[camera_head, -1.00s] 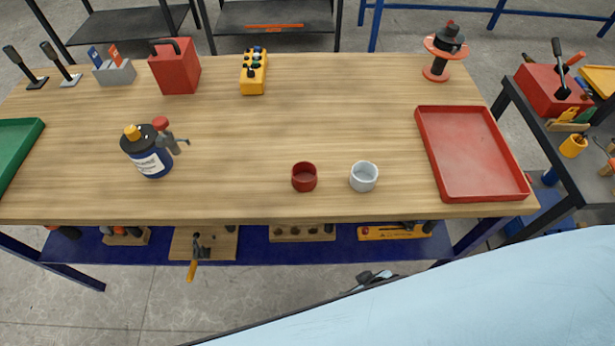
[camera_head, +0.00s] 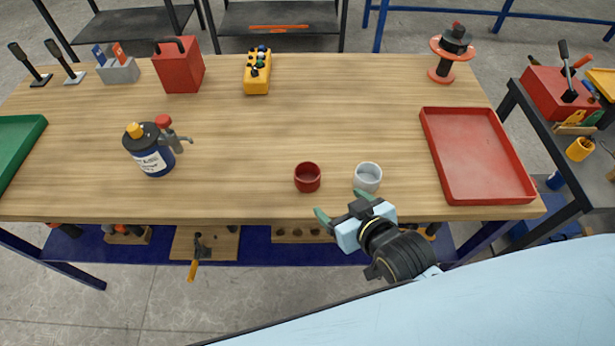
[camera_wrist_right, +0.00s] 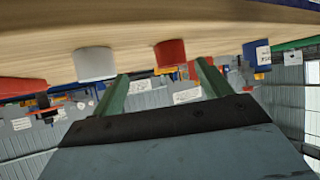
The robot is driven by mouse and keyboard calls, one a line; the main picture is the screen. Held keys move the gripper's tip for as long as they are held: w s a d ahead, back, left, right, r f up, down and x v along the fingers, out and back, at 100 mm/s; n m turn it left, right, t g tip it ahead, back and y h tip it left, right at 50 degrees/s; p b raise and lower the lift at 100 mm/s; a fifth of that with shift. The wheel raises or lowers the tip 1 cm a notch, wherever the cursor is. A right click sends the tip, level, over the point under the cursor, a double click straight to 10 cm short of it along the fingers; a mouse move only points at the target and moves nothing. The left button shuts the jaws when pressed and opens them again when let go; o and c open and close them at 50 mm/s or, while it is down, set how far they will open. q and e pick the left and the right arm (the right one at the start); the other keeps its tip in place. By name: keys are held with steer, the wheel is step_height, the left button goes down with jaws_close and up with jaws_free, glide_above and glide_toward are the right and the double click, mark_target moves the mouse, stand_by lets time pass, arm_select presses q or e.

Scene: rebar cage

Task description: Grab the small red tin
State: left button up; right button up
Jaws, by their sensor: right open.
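The small red tin (camera_head: 307,177) stands upright on the wooden table (camera_head: 300,120) near its front edge. A white tin (camera_head: 368,177) stands just to its right. My right gripper (camera_head: 339,203) is open and empty at the table's front edge, in front of the two tins and apart from the red one. In the right wrist view the red tin (camera_wrist_right: 171,53) shows beyond the gap between my green fingertips (camera_wrist_right: 160,70), nearer the right finger, and the white tin (camera_wrist_right: 96,63) is to the left. My left gripper is not in view.
A red tray (camera_head: 478,160) lies on the right of the table and a green tray (camera_head: 14,145) at the left edge. A blue bottle (camera_head: 152,150) stands left of the tins. The table's middle behind the tins is clear.

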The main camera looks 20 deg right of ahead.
steer(key=shift+w+a+r+t+y, duration=0.2)
steer(key=shift+w+a+t, duration=0.1)
steer(key=shift+w+t, duration=0.15)
steer(key=shift+w+a+r+t+y, duration=0.15)
steer(key=shift+w+a+t+y, duration=0.05)
steer(key=shift+w+a+t, duration=0.2)
glide_toward(302, 169)
steer(key=x, duration=0.1)
steer(key=b+x, duration=0.1)
steer(key=x, duration=0.1)
steer(key=shift+w+d+f, duration=0.15)
steer(key=shift+w+d, duration=0.05)
steer(key=shift+w, duration=0.1)
steer(key=shift+a+x, duration=0.1)
steer(key=shift+x, duration=1.3)
steer(key=shift+a+x, duration=0.15)
steer(key=shift+x, duration=1.25)
steer(key=shift+s, duration=0.1)
